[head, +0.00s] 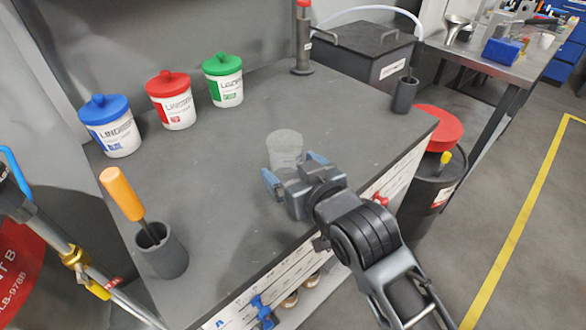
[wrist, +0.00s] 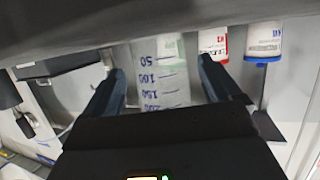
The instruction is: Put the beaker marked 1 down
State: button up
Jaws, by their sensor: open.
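A clear beaker (head: 285,149) stands upright on the dark grey bench top (head: 240,200), towards the front right. In the wrist view the beaker (wrist: 168,80) shows a printed volume scale, upside down in the picture. I see no 1 on it. My gripper (head: 290,172) is at the beaker's near side, with its blue fingers open. In the wrist view my gripper (wrist: 160,90) has one finger on each side of the beaker, with gaps showing, so it does not clamp it. Where the beaker's base meets the bench is partly hidden by the gripper.
Jars with blue (head: 110,125), red (head: 171,100) and green (head: 223,80) lids stand at the back left. A grey cup with an orange-handled tool (head: 163,252) stands front left. Another grey cup (head: 404,95) and a dark box (head: 363,52) are at right. Bench around the beaker is clear.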

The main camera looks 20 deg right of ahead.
jog(key=shift+s+r, duration=0.1)
jog(key=shift+s, duration=0.25)
jog(key=v, duration=1.1)
jog(key=shift+r+b, duration=0.15)
jog(key=shift+b, duration=0.2)
jog(key=shift+s, duration=0.15)
jog(key=s+d+f, duration=0.1)
jog(key=s, duration=1.2)
jog(key=s+d+f, duration=0.2)
jog(key=s, duration=1.2)
jog(key=shift+s+m+h, duration=0.35)
jog(key=shift+m+h, duration=0.05)
jog(key=shift+d+f, duration=0.1)
